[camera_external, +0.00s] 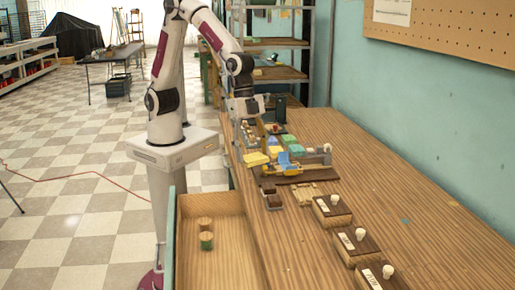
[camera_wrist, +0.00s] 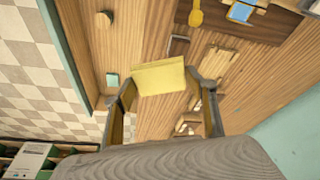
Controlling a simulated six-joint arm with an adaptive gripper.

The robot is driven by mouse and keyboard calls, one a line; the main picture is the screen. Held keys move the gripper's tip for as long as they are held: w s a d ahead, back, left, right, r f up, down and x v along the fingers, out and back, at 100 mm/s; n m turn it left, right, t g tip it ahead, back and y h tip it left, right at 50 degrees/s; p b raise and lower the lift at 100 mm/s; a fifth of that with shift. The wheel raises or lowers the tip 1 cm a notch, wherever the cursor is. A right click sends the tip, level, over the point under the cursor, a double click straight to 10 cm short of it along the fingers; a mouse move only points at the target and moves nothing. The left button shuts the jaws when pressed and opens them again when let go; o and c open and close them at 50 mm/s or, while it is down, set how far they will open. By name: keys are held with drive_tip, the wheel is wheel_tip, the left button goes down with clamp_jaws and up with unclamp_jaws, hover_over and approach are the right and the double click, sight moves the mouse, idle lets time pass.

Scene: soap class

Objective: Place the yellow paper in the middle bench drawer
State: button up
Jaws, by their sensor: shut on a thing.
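The yellow paper (camera_wrist: 160,77) is a small flat yellow block or pad between the fingertips of my gripper (camera_wrist: 163,92) in the wrist view. It also shows in the external view (camera_external: 256,159), below my gripper (camera_external: 250,145), over the near-left part of the bench top. My gripper is shut on it. An open wooden drawer (camera_external: 222,265) with a teal outer side sticks out at the bench's left side.
A dark board (camera_external: 300,178) with blue, green and yellow parts lies on the bench (camera_external: 410,190). Small brown blocks (camera_external: 271,196) and three knobbed, labelled boxes (camera_external: 332,209) stand in front of it. A shelf rack (camera_external: 275,42) is behind. The bench's right side is mostly clear.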

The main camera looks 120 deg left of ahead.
drive_tip(key=s+d+f+n, duration=0.1)
drive_tip(key=d+f+n, duration=0.2)
drive_tip(key=d+f, duration=1.25)
drive_tip(key=n+y, duration=0.3)
drive_tip(key=n, duration=0.7)
hover_over(211, 277)
drive_tip(key=shift+g, duration=0.4)
drive_tip(key=shift+s+d+f, duration=0.1)
drive_tip(key=shift+d+f, duration=0.05)
drive_tip(key=shift+f, duration=0.65)
drive_tip(key=shift+s+d+f, duration=0.1)
drive_tip(key=shift+d+f, duration=0.05)
drive_tip(key=shift+f, duration=0.65)
drive_tip(key=shift+s+d+f, duration=0.1)
drive_tip(key=shift+d+f, duration=0.05)
drive_tip(key=shift+f, duration=0.65)
drive_tip(key=shift+f, duration=0.1)
drive_tip(key=shift+f, duration=3)
drive_tip(key=shift+f, duration=0.1)
drive_tip(key=shift+f, duration=1.8)
drive_tip(key=shift+f, duration=0.1)
